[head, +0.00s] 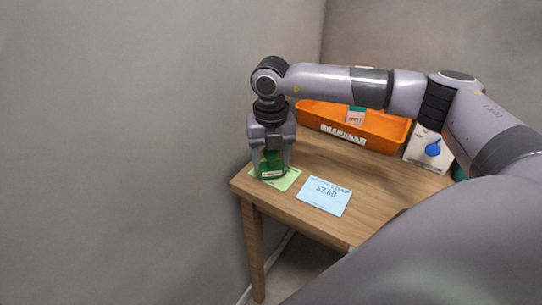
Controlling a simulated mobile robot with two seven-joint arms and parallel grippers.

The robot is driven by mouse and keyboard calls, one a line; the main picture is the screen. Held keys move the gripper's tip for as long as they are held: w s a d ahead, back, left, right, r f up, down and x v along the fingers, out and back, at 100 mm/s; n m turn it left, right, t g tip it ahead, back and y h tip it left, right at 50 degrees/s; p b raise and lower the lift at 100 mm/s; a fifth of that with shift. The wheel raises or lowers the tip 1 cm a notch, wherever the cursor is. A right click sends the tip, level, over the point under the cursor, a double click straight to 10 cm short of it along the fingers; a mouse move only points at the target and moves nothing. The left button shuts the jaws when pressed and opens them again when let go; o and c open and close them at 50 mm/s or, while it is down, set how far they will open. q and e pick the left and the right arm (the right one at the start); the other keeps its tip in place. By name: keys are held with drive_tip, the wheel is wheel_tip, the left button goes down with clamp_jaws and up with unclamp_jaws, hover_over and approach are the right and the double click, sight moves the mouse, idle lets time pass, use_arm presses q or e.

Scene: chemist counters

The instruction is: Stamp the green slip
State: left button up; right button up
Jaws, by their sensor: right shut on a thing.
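The green slip (284,183) lies flat on the wooden table near its left corner, partly covered by my right gripper and what it holds. My right gripper (270,168) points down over the slip and is shut on a dark green stamp (270,162). The stamp's lower end is at or just above the slip; I cannot tell whether they touch. Any mark under the stamp is hidden. My left gripper is not in view.
A blue slip (324,196) reading "SOAP $2.60" lies to the right. An orange tray (375,131) labelled "RETURNS" stands behind, with a small item (356,115) in it. A white card with a blue shape (429,151) is at right. Grey walls close off the left and back.

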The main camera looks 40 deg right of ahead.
drive_tip(key=shift+f+b, duration=0.4)
drive_tip(key=shift+f, duration=0.2)
idle(1.0)
drive_tip(key=shift+r, duration=0.1)
drive_tip(key=shift+r+p, duration=2.55)
drive_tip(key=shift+r, duration=0.95)
